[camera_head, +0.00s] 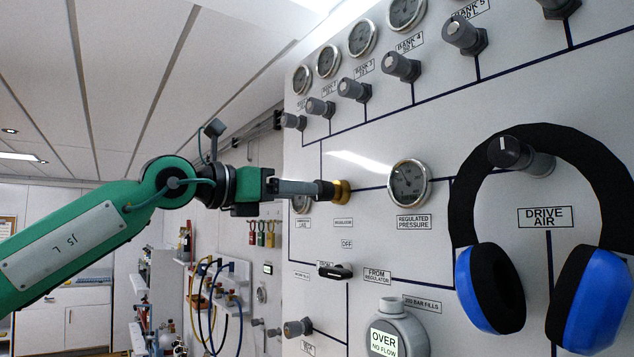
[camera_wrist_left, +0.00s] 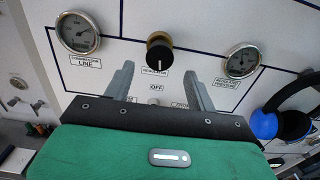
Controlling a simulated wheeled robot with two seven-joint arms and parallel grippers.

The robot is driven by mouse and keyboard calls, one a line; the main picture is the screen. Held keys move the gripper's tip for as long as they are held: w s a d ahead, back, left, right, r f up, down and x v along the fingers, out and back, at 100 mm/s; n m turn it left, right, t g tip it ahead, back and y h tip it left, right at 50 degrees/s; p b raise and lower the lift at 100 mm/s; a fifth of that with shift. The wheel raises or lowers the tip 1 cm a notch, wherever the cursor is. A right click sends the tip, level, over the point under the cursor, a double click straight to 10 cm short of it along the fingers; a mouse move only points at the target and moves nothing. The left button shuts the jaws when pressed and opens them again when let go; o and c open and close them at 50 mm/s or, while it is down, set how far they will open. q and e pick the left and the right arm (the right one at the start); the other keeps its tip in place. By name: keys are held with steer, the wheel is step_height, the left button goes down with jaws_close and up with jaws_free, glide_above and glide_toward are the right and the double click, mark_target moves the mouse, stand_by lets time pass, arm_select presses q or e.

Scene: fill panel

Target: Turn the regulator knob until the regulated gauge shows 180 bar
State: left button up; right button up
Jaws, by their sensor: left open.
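The regulator knob is black with a white mark and a brass base; in the head view (camera_head: 341,191) it sticks out from the panel, and in the left wrist view (camera_wrist_left: 159,56) it lies centred just beyond the fingertips. My left gripper (camera_head: 314,188) is open and points straight at the knob, its fingertips close to the knob's front. In the left wrist view the two grey fingers (camera_wrist_left: 160,72) are spread apart, one to each side below the knob; I cannot tell whether they touch it. The regulated pressure gauge (camera_head: 409,184) is right of the knob; its reading is too small to tell.
A compressor line gauge (camera_wrist_left: 77,33) is left of the knob. A black selector handle (camera_head: 335,271) sits below it. Blue-and-black ear defenders (camera_head: 487,285) hang at the right around the drive air knob (camera_head: 510,153). Bank knobs (camera_head: 401,67) and gauges line the top.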

mark_target(323, 191)
arm_select(q)
steer(key=p+x, duration=0.1)
steer(key=x, duration=0.4)
steer(key=shift+w+p, duration=0.1)
steer(key=shift+p, duration=0.3)
steer(key=shift+a+r, duration=0.1)
steer(key=shift+c, duration=1.1)
steer(key=c, duration=0.8)
steer(key=shift+o, duration=0.2)
steer(key=shift+m+b, duration=1.25)
steer(key=shift+m, duration=0.75)
arm_select(e)
steer(key=shift+w+d, duration=0.4)
steer(key=shift+w, duration=0.15)
steer(key=shift+r, duration=0.1)
arm_select(q)
steer(key=o, duration=1)
